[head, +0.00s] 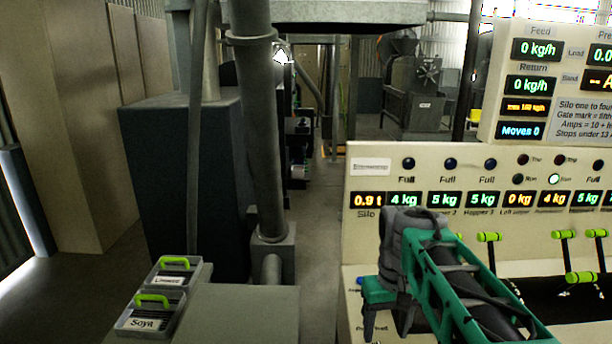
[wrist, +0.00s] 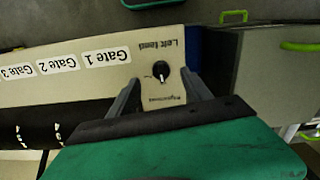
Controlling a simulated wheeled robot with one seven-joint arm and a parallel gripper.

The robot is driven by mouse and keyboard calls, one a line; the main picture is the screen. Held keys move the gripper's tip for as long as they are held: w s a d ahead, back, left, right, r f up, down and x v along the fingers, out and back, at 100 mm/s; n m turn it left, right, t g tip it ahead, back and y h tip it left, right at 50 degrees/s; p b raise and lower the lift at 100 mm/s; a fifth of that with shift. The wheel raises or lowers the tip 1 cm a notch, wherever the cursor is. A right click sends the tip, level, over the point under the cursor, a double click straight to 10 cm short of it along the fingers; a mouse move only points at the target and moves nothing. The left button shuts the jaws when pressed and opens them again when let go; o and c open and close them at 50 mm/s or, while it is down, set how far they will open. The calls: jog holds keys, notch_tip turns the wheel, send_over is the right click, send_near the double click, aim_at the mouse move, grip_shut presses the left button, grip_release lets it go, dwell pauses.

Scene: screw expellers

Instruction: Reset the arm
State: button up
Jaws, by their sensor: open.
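My arm, in green and dark grey, reaches in from the lower right of the head view over the beige control panel (head: 450,170). My gripper (head: 387,325) points down at the panel's left end. In the wrist view my gripper (wrist: 161,92) has its two grey fingers apart with nothing between them. A black knob (wrist: 160,75) on the panel face shows between and just beyond the fingertips. I cannot tell how far the fingers are from the panel surface.
Green-handled levers (head: 490,237) stand along the panel to the right. Two bins with green handles, one marked Soya (head: 150,314), stand at lower left by a grey-green box top (head: 243,314). A thick vertical pipe (head: 262,130) rises behind. An aisle floor (head: 318,220) shows clear.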

jog(key=s+f+m+t, duration=0.1)
jog(key=s+f+t, duration=0.2)
jog(key=s, duration=0.9)
jog(key=shift+a+f, duration=0.4)
jog(key=shift+f, duration=0.5)
